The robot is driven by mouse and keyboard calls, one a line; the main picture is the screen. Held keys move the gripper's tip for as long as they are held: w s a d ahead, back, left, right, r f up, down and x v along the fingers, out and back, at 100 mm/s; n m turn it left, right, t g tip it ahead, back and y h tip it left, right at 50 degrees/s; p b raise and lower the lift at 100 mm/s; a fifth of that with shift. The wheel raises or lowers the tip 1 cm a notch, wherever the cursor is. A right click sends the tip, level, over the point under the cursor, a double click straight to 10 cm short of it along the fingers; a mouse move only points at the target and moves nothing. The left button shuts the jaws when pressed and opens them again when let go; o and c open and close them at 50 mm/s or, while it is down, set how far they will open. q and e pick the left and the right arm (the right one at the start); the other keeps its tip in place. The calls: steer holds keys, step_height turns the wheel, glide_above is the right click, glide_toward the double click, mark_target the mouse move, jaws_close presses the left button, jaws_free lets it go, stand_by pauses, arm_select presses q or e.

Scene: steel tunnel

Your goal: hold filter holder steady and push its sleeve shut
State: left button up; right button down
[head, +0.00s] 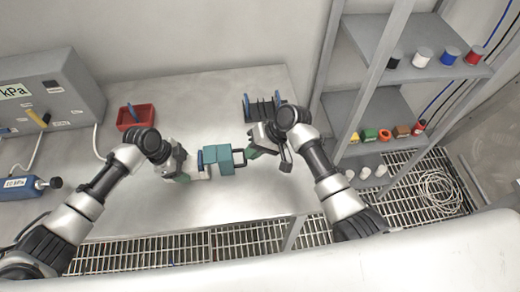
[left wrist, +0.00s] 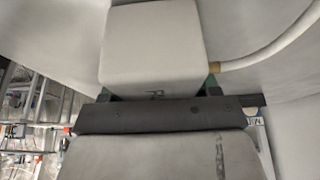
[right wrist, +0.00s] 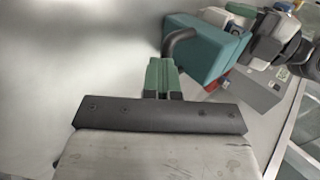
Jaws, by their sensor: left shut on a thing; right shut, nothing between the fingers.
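The filter holder (head: 224,161) is a teal box with a pale end, a blue part on its left and a dark bent handle on its right. It shows in the right wrist view (right wrist: 205,48). My left gripper (head: 187,172) is shut on the pale end, which fills the middle of the left wrist view (left wrist: 155,45). My right gripper (head: 250,153) is shut and empty at the right of the holder. In the right wrist view its green fingertips (right wrist: 162,75) are together close to the dark handle; I cannot tell whether they touch. The sleeve's gap is not clear.
A red bin (head: 136,117) stands behind my left arm. A dark rack (head: 262,107) stands behind my right gripper. A grey kPa unit (head: 50,90) and blue pump-like device (head: 28,187) are at left. Shelves (head: 385,115) rise at right. The front bench is clear.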

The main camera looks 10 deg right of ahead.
steer(key=a, duration=0.3)
steer(key=shift+a, duration=0.25)
steer(key=shift+d+r, duration=0.1)
steer(key=shift+d, duration=0.45)
steer(key=d, duration=0.3)
steer(key=shift+d+r, duration=0.2)
steer(key=shift+r, duration=0.15)
steer(key=v, duration=0.9)
steer(key=shift+d+r, duration=0.15)
steer(key=shift+r, duration=0.2)
steer(key=shift+w, duration=0.1)
